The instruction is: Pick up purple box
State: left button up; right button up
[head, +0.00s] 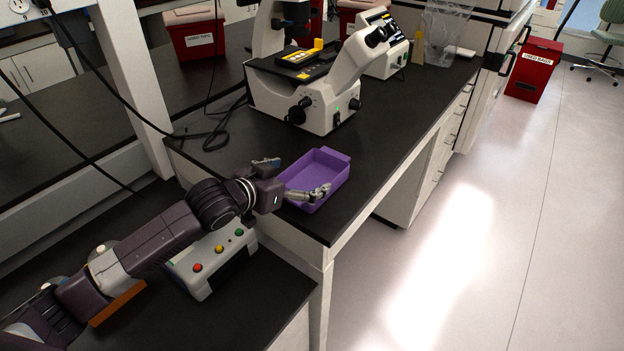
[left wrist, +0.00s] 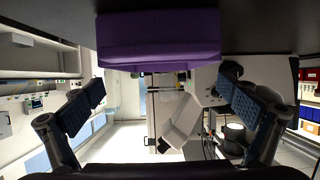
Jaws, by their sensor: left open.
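The purple box (head: 328,165) is an open, shallow tray on the black counter near its front corner. My left gripper (head: 292,178) is at the box's near left side. It is open, with one finger left of the box and the other overlapping the box's near wall in the head view. In the left wrist view, the box (left wrist: 158,40) fills the top middle, and the spread fingers of my left gripper (left wrist: 162,98) stand lower at either side with nothing between them. Contact cannot be told. My right gripper is not in view.
A microscope (head: 335,85) stands behind the box on the counter. A white button panel (head: 212,262) lies below my left arm. A white upright post (head: 130,75) and dark cables are at the left. The counter between the box and microscope is clear.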

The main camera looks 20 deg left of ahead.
aim_at(313, 185)
pick_arm(q)
jog(key=shift+w+d+f, duration=0.2)
jog(key=shift+w+d, duration=0.15)
jog(key=shift+w, duration=0.2)
jog(key=x, duration=0.2)
jog(key=p+x, duration=0.1)
jog(key=x, duration=0.1)
jog(key=shift+w+a+f, duration=0.1)
jog(key=shift+a+f, duration=0.05)
jog(key=shift+f, duration=0.2)
jog(key=shift+c, duration=0.6)
jog(key=c, duration=1)
